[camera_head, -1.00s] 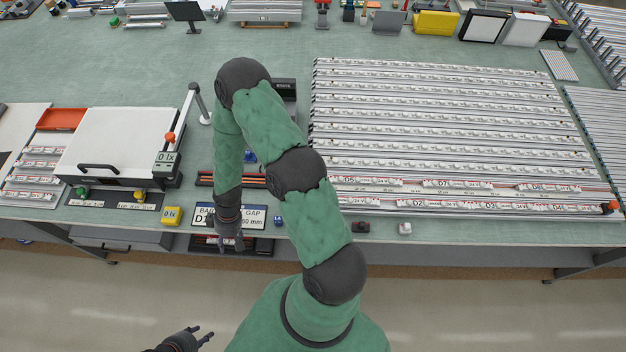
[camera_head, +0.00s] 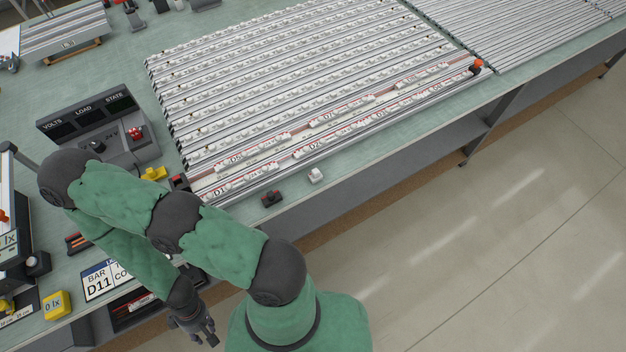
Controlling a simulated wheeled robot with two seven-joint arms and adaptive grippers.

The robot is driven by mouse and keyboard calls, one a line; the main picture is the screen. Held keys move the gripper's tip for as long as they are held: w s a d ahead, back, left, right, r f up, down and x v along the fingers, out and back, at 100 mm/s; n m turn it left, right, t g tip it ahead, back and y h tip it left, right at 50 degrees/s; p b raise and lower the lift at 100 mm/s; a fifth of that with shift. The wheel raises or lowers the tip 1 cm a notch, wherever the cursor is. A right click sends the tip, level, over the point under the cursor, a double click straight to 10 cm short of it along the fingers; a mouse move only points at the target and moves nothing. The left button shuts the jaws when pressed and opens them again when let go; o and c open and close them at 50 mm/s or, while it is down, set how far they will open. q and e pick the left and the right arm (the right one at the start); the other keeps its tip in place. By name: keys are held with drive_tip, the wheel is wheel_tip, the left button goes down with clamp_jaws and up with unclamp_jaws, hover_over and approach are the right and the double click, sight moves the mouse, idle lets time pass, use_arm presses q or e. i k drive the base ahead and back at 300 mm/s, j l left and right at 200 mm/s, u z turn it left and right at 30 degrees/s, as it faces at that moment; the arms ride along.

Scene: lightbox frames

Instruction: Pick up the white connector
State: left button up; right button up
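The white connector (camera_head: 316,175) is a small white block. It lies on the green bench top near the front edge, just in front of the rail panel. A similar small black block (camera_head: 271,198) lies to its left. My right arm reaches from the bottom middle across to the left. Its gripper (camera_head: 205,335) hangs low at the bottom left, in front of the bench edge, well left of and below the white connector. Its fingers look apart with nothing between them. My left gripper is not in view.
A large panel of rails with white strips (camera_head: 300,75) fills the bench behind the connector. A meter console (camera_head: 95,125), a yellow block (camera_head: 153,174) and a sign reading D11 (camera_head: 100,281) are on the left. Open floor lies at the right.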

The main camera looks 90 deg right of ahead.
sight(316, 175)
drive_tip(key=i+j+z, duration=0.2)
drive_tip(key=z, duration=0.15)
drive_tip(key=i+j+z, duration=0.15)
drive_tip(key=z, duration=0.15)
drive_tip(key=j+z, duration=0.1)
drive_tip(key=z, duration=2.85)
